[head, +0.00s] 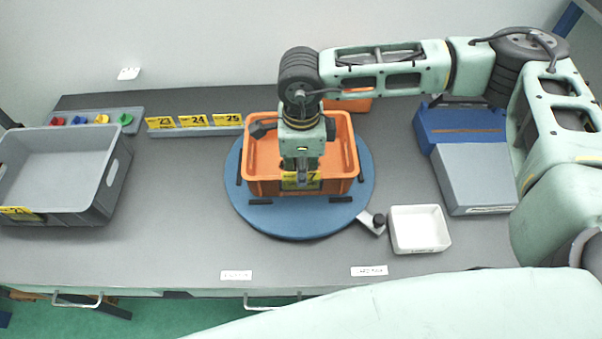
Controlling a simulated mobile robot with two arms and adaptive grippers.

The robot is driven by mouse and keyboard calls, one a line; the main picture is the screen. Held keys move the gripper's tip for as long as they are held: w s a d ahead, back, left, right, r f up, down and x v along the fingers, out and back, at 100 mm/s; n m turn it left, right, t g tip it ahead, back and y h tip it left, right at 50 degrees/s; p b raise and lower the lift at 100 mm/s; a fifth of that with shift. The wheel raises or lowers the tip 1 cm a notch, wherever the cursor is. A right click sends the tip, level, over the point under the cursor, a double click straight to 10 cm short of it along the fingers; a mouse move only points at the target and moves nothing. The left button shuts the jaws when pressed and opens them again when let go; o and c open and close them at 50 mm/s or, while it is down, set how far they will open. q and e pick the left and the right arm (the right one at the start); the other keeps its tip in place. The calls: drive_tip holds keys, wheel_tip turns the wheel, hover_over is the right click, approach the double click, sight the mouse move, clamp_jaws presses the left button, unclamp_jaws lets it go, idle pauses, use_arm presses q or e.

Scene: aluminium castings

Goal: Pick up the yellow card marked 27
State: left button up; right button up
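A yellow card (313,176), its visible digit a 7, is at the front wall of the orange crate (262,187). Its middle is covered by my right gripper (302,183), so the full number cannot be read. My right gripper points down over the crate's front edge, with its fingertips in front of or at the card. Whether the fingers grip the card cannot be told. My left gripper is not in view.
The crate stands on a blue round turntable (290,222) with black stops. A rail (195,131) holds cards 23, 24 and 25. A grey bin (72,205) stands left, a white tray (419,229) and blue-grey box (475,178) right. The front table strip is mostly free.

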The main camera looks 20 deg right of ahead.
drive_tip(key=shift+f, duration=0.25)
clamp_jaws()
drive_tip(key=shift+r, duration=0.1)
